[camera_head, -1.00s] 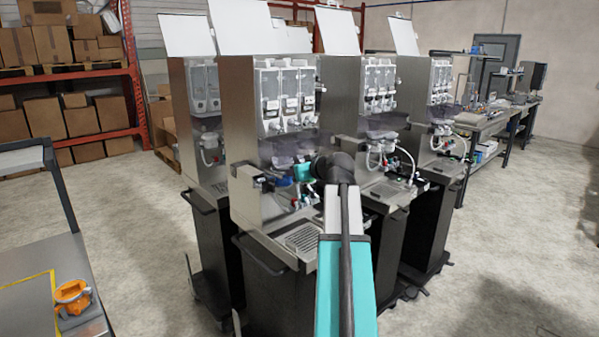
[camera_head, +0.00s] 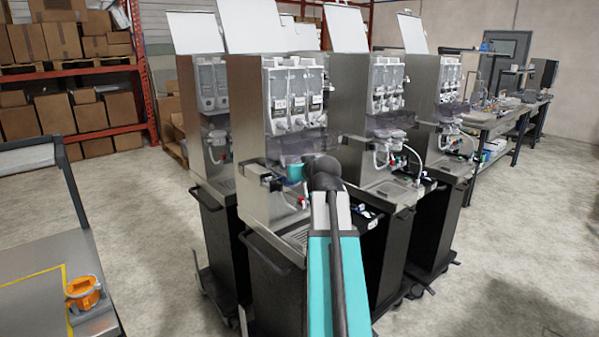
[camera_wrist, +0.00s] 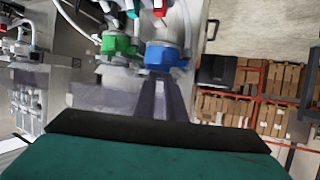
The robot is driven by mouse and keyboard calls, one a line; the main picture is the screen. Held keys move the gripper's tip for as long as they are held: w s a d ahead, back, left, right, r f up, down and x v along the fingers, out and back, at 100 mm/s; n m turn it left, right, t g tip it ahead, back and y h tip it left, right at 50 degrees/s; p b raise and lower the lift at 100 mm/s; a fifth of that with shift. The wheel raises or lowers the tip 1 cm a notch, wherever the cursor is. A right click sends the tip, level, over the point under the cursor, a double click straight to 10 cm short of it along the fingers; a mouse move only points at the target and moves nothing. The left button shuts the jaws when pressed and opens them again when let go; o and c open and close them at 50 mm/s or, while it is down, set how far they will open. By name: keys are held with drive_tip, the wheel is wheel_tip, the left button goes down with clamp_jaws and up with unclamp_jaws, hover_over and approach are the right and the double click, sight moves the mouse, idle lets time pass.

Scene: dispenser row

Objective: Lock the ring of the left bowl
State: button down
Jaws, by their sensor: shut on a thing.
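A blue ring (camera_wrist: 166,54) is in the upper middle of the wrist view, which looks upside down. The dark fingers of my gripper (camera_wrist: 163,84) reach up to the blue ring and are shut on it. A green ring (camera_wrist: 119,45) is beside it, to the left in that view. The bowls are hard to make out. In the head view, the front dispenser (camera_head: 292,130) has several clear canisters. My arm hides most of its nozzle area there, including my fingertips and most of the rings.
More dispensers (camera_head: 388,130) stand close on both sides. An orange part (camera_head: 84,292) sits on a bench at the lower left. Box shelving (camera_head: 70,80) is at the back left, workbenches (camera_head: 500,118) at the right. The floor at the right is open.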

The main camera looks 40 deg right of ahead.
drive_tip(key=c, duration=1.8)
unclamp_jaws()
drive_tip(key=shift+s, duration=0.1)
drive_tip(key=b+v, duration=0.2)
drive_tip(key=v, duration=1.1)
drive_tip(key=shift+s+r+b, duration=0.2)
drive_tip(key=shift+s+b, duration=0.05)
drive_tip(key=shift+b, duration=0.15)
drive_tip(key=shift+w+a, duration=0.1)
drive_tip(key=shift+a, duration=0.15)
